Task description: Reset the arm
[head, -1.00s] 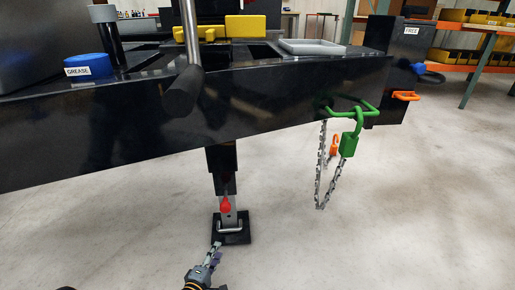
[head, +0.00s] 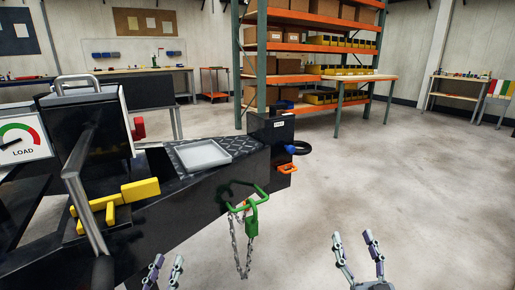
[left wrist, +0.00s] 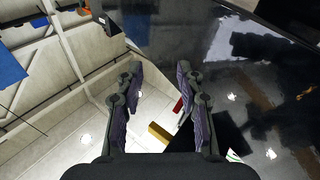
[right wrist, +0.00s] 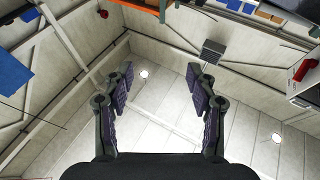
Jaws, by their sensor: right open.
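My left gripper (head: 165,270) is at the bottom of the head view, just in front of the black trailer frame (head: 190,215). Its fingers are apart and empty; in the left wrist view the left gripper (left wrist: 158,85) points up, with the glossy black frame side close on the right. My right gripper (head: 356,240) stands over open floor to the right of the frame. It is open, fingers up, with nothing between them; the right wrist view shows the right gripper (right wrist: 160,80) against walls and ceiling.
A shelf rack (head: 262,60) stands behind. The floor at right is clear.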

